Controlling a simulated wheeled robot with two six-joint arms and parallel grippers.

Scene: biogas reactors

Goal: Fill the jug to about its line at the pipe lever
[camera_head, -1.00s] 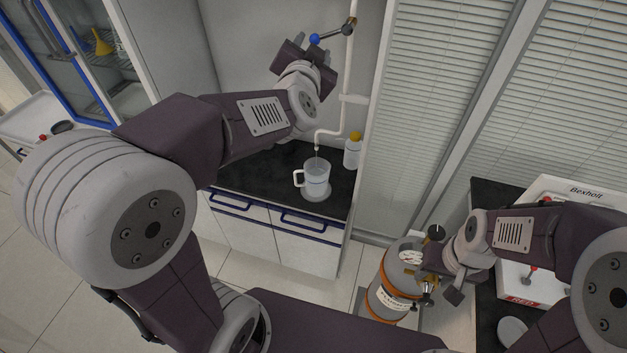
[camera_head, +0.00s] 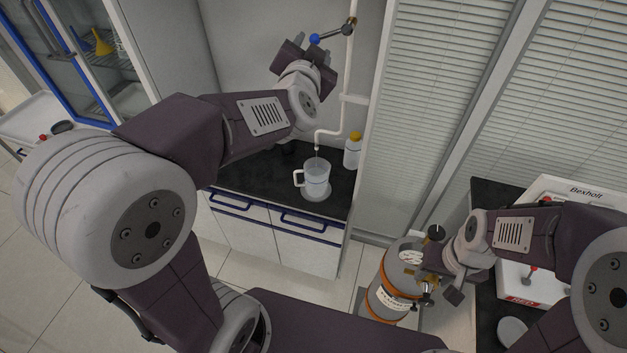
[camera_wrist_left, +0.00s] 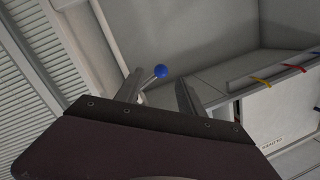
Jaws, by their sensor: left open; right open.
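The clear jug (camera_head: 316,178) with a white handle stands upright on a round pale base on the dark counter, under the end of the white pipe (camera_head: 330,132). Its line and any liquid in it are too small to tell. The pipe lever has a blue ball knob (camera_head: 315,39); the knob also shows in the left wrist view (camera_wrist_left: 160,71). My left gripper (camera_head: 306,50) is open just below the knob, which appears between its fingers in the wrist view. My right gripper (camera_head: 440,291) is open near the grey cylinder, far from the jug.
A bottle with a yellow cap (camera_head: 353,150) stands on the counter (camera_head: 255,170) right of the jug. A grey cylinder with orange bands (camera_head: 388,290) stands on the floor. A white Bexholt unit (camera_head: 560,190) is at the right. A blue-framed cabinet (camera_head: 75,60) is at the left.

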